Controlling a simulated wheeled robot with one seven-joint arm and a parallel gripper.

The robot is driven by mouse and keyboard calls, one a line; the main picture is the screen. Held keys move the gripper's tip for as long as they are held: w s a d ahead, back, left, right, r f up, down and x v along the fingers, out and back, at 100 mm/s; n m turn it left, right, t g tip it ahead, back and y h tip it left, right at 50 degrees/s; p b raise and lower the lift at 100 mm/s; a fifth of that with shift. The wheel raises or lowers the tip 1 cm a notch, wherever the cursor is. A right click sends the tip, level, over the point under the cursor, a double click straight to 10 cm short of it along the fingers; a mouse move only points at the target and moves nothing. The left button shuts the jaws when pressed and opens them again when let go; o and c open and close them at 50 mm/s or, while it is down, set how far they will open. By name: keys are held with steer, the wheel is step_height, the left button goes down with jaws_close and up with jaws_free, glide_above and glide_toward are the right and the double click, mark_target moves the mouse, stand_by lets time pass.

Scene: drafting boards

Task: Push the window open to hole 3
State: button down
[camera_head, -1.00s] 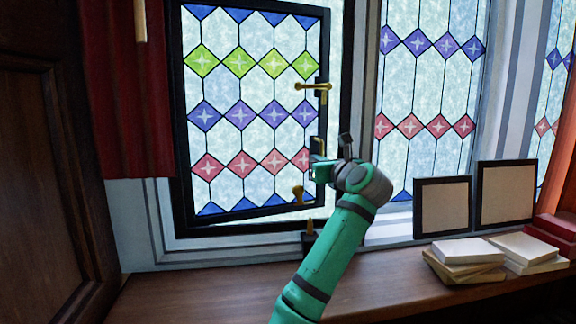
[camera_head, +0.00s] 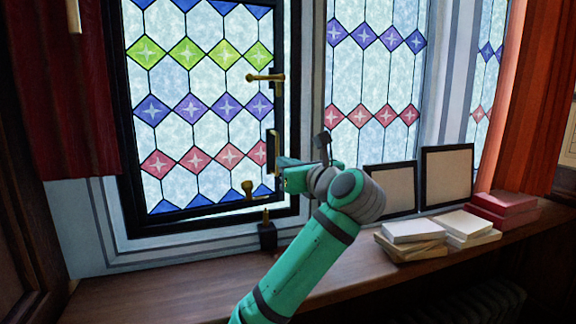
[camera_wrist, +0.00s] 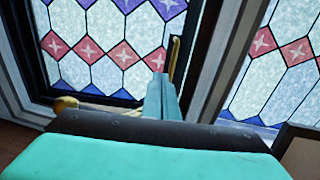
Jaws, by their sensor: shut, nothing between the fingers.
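The leaded stained-glass window (camera_head: 190,110) in its black frame is at the left of the head view. It stands slightly ajar: its bottom edge slants and a bright gap shows below it. A brass handle (camera_head: 265,77) and a brass plate (camera_head: 272,152) are on its right edge. A brass fitting (camera_head: 248,189) is at its bottom right, above a dark block with a brass pin (camera_head: 266,222) on the sill. No numbered holes can be made out. My gripper (camera_head: 284,178) is shut and empty near the window's lower right edge; contact cannot be told. It also shows in the wrist view (camera_wrist: 162,88).
A fixed stained-glass pane (camera_head: 372,70) is to the right. Two dark-framed boards (camera_head: 447,177) lean against the wall. Pale books (camera_head: 412,232) and red books (camera_head: 502,203) lie on the wooden sill (camera_head: 180,295). A dark red curtain (camera_head: 65,110) hangs at the left.

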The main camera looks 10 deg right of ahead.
steer(key=n, duration=1.8)
glide_toward(263, 180)
steer(key=x, duration=0.6)
steer(key=shift+w, duration=0.3)
